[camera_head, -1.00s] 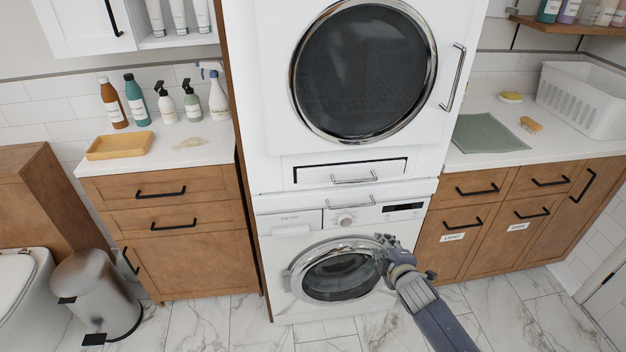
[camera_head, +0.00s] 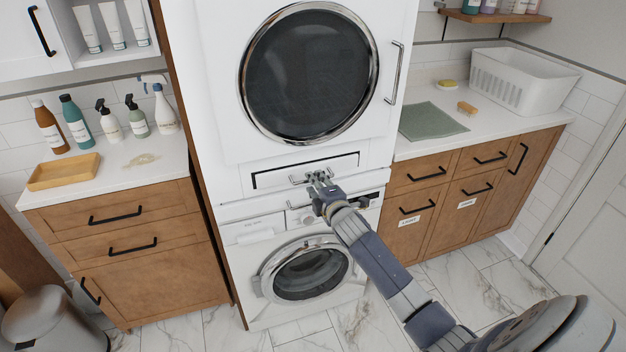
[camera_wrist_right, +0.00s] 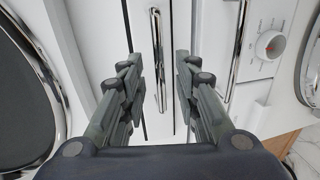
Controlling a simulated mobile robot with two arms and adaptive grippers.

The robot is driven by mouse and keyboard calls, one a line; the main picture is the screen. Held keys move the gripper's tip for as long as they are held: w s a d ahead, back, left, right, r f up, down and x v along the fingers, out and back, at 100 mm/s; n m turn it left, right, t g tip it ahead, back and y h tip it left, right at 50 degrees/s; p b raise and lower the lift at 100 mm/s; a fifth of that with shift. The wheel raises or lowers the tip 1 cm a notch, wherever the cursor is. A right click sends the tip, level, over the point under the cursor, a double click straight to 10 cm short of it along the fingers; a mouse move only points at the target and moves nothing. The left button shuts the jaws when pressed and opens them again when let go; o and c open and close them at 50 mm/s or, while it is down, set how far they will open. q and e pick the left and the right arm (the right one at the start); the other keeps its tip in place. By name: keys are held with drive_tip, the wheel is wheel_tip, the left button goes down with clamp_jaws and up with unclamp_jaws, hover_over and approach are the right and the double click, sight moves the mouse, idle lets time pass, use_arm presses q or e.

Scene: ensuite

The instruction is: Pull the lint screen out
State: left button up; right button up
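The lint screen (camera_head: 270,179) is the flat white panel with a dark outline, set under the round door of the upper dryer. It looks closed. Its metal bar handle (camera_wrist_right: 157,60) runs up the middle of the right wrist view. My right gripper (camera_head: 318,180) is at this handle and hides part of it in the head view. In the wrist view the right gripper (camera_wrist_right: 158,68) is open, one finger on each side of the bar, with visible gaps. I cannot tell how deep the bar lies between the fingertips. My left gripper is in neither view.
A second bar handle (camera_wrist_right: 238,50) lies close beside the right finger, on the strip between the machines. The washer's dial (camera_wrist_right: 270,45) is beyond it. The front-loading washer (camera_head: 257,314) stands below. Wooden cabinets (camera_head: 125,235) flank the machines. Marble floor (camera_head: 345,320) is clear in front.

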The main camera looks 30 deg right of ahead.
drive_tip(key=shift+x, duration=1.45)
clamp_jaws()
